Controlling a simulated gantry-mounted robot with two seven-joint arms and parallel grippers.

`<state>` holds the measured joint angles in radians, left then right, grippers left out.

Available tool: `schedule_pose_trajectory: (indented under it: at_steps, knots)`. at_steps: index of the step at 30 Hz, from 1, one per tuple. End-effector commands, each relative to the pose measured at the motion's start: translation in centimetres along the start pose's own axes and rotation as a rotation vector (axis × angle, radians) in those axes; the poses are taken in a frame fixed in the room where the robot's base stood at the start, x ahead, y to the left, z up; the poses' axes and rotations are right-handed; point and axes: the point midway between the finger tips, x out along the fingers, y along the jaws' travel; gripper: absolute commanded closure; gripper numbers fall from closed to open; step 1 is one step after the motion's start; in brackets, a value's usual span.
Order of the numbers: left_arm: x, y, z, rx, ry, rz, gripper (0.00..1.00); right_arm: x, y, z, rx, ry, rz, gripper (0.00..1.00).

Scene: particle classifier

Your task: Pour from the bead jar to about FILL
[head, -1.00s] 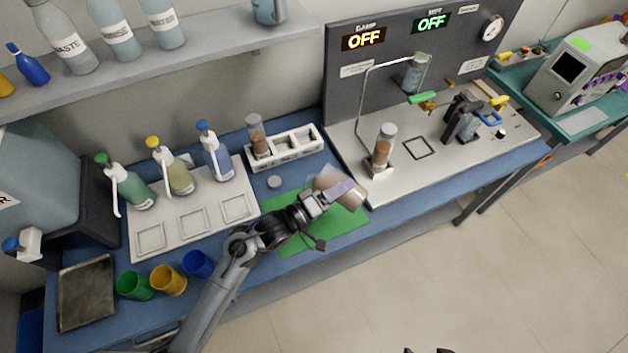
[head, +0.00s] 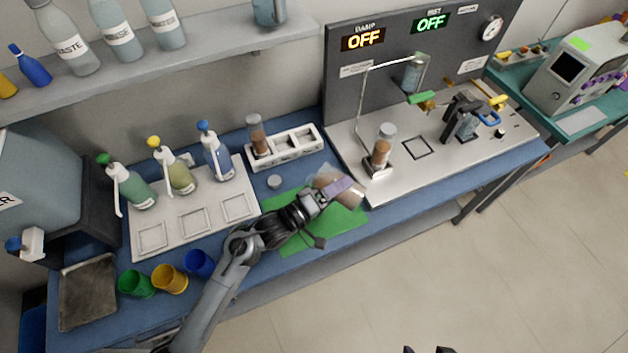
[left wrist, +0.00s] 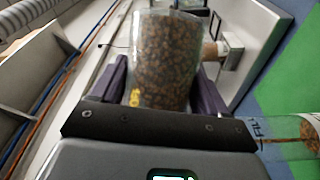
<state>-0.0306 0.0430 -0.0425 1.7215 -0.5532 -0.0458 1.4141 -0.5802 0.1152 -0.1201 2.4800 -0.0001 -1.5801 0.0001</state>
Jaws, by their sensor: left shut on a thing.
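My left gripper (head: 338,190) is shut on the bead jar (left wrist: 167,60), a clear jar with many brown beads in it. In the head view the jar (head: 350,194) is tilted over the green mat (head: 292,240). In the left wrist view it stands between the purple fingers. A clear vessel marked FILL (left wrist: 290,135) with brown beads inside shows at the lower right of that view. In the head view the gripper and jar hide most of that vessel, so its bead level is not readable. Two dark tips at the bottom edge, perhaps my right gripper (head: 429,350), barely show.
A white rack (head: 290,147) holds a tube of brown beads. Another bead tube (head: 382,147) stands on the metal plate at right, under a wire frame. Pump bottles stand on a white tray (head: 170,235) at left, with coloured cups (head: 170,278) in front. A small white lid (head: 274,181) lies near the mat.

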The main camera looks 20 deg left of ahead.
Motion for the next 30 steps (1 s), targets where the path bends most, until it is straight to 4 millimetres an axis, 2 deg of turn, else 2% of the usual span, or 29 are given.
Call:
schedule_pose_trajectory:
  at_steps: [30]
  knots:
    - [-0.06,0.47,-0.39,-0.050,0.008,0.023,0.68,-0.76,0.24,-0.19,-0.009,-0.001,0.007,0.08]
